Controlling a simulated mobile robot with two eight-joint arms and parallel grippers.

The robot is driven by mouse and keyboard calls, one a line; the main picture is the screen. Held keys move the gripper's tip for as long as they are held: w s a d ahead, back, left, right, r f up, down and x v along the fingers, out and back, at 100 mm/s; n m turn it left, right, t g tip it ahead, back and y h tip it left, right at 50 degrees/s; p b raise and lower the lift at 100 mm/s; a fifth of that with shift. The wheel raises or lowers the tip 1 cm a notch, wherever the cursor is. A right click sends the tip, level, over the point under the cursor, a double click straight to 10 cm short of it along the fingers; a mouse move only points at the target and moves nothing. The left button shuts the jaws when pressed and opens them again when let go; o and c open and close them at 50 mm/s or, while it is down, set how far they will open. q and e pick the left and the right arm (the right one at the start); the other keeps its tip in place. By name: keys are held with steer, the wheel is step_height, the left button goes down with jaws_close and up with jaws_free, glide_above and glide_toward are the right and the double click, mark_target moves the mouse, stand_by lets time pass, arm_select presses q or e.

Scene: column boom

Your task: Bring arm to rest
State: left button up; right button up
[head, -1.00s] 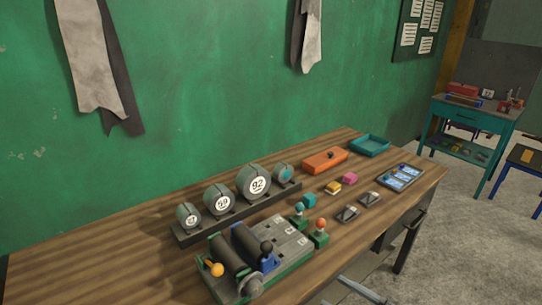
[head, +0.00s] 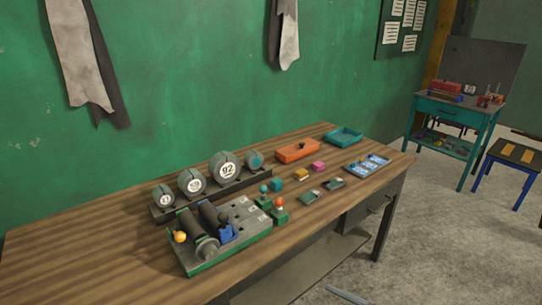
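Neither of my grippers can be made out in the head view. A thin pale grey bar (head: 347,295) shows at the bottom edge; I cannot tell whether it is part of my arm. The wooden workbench (head: 110,262) stands along the green wall. On it, a grey-green device (head: 222,262) with dark rollers and an orange knob sits near the front left. Behind it is a dark rack (head: 243,183) of round numbered weights.
An orange tray (head: 290,155), a teal tray (head: 344,136), small coloured blocks and a blue-panelled tablet (head: 367,165) lie toward the bench's far end. A teal cart (head: 457,112) and a stool (head: 516,153) stand at right. Grey floor (head: 440,240) between is clear.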

steer(key=s+a+f+n+g+h+p, duration=0.1)
steer(key=s+a+f+n+g+h, duration=0.2)
steer(key=s+f+n+g+h, duration=0.45)
arm_select(q)
steer(key=r, duration=0.1)
steer(key=w+r+p, duration=0.1)
steer(key=r, duration=0.1)
steer(key=shift+w+a+r+p, duration=0.2)
steer(key=shift+w+a+p, duration=0.05)
steer(key=shift+a+p, duration=0.1)
arm_select(e)
steer(key=s+d+n+t+h, duration=0.1)
steer(key=d+n+h, duration=0.1)
steer(key=n, duration=0.5)
steer(key=s+d+r+n+t+h, duration=0.1)
steer(key=d+n+h, duration=0.2)
steer(key=n, duration=0.4)
steer(key=shift+s+d+t, duration=0.35)
steer(key=shift+d, duration=0.55)
